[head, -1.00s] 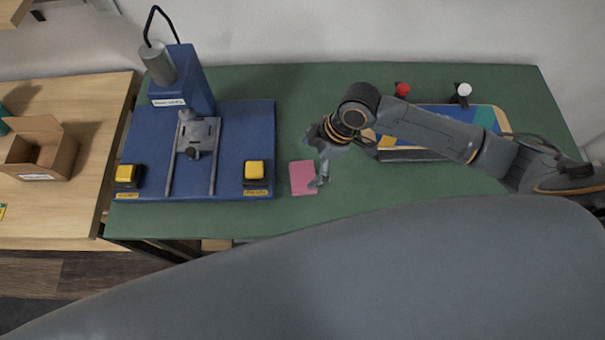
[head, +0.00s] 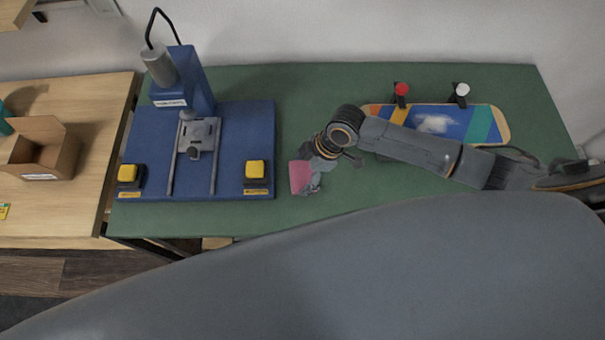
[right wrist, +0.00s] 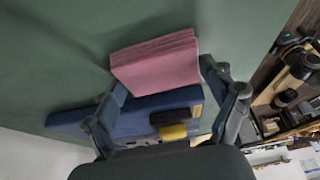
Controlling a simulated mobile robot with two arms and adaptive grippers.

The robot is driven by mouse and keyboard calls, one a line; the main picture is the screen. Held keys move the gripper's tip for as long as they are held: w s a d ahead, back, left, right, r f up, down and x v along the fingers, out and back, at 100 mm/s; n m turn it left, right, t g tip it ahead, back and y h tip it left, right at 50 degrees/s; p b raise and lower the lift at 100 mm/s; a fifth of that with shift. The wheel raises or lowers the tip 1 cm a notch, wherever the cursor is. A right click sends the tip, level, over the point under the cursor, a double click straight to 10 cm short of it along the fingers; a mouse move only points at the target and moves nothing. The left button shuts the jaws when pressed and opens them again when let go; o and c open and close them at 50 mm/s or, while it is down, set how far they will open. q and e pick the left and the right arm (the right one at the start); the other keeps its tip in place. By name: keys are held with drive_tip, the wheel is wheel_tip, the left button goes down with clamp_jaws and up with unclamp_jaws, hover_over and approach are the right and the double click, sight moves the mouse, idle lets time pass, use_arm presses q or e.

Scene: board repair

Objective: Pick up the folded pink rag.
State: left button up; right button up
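The folded pink rag (head: 300,177) lies on the green table, just right of the blue press base. In the right wrist view the rag (right wrist: 157,62) shows its stacked layers at one edge. My right gripper (head: 314,172) is low at the rag's right side and hides part of it. In the right wrist view the fingers of this gripper (right wrist: 162,78) are wide apart, one at each side of the rag. They look very close to its edges; I cannot tell whether they press on it. My left gripper is not in view.
The blue press (head: 233,125) with two yellow buttons stands left of the rag. A colourful skateboard deck (head: 450,123) with red and white wheels lies at the back right. An open cardboard box (head: 62,160) sits on the wooden table at left. Green table (head: 300,90) behind the rag is clear.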

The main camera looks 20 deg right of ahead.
drive_tip(key=shift+r, duration=0.1)
drive_tip(key=shift+r, duration=0.2)
wheel_tip(320, 180, up, 2)
drive_tip(key=shift+r+b, duration=0.15)
drive_tip(key=shift+b, duration=0.45)
drive_tip(key=s+r, duration=0.4)
drive_tip(key=r, duration=0.1)
drive_tip(key=shift+s+d+r, duration=0.15)
drive_tip(key=shift+s+d, duration=0.05)
drive_tip(key=s+r, duration=0.4)
drive_tip(key=s, duration=0.5)
drive_tip(key=shift+s+d+r, duration=0.3)
drive_tip(key=shift+d+r, duration=0.1)
drive_tip(key=shift+d, duration=0.05)
